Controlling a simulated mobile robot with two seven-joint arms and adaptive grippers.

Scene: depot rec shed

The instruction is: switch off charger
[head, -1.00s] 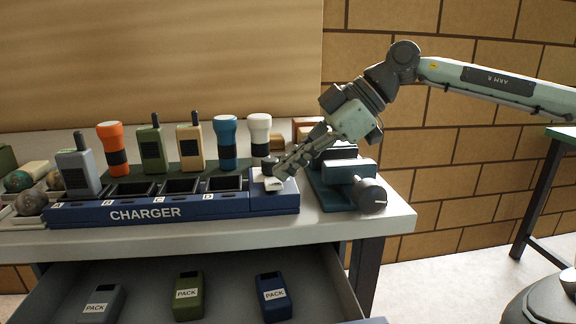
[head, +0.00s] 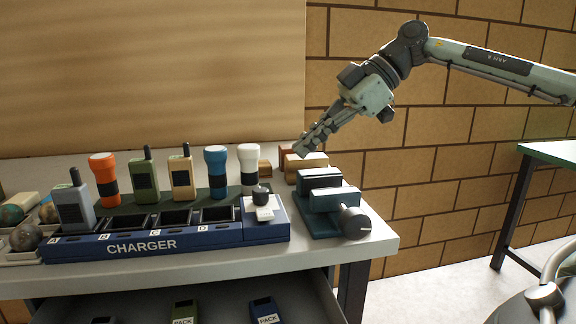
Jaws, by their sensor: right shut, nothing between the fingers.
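The blue charger (head: 180,244) lies along the front of the bench, with empty slots marked by letters. At its right end is a pale switch plate (head: 265,214) with a dark knob (head: 261,195) on it. My right gripper (head: 302,149) is shut and empty, raised above and behind the right end of the charger, apart from the knob. A grey radio (head: 73,205) stands at the charger's left end. My left gripper is not in view.
Behind the charger stand an orange torch (head: 104,180), a green radio (head: 144,179), a tan radio (head: 181,177), a blue torch (head: 215,172) and a white torch (head: 249,168). A dark teal clamp-like device (head: 333,199) sits right of the charger. An open drawer (head: 222,302) below holds several packs.

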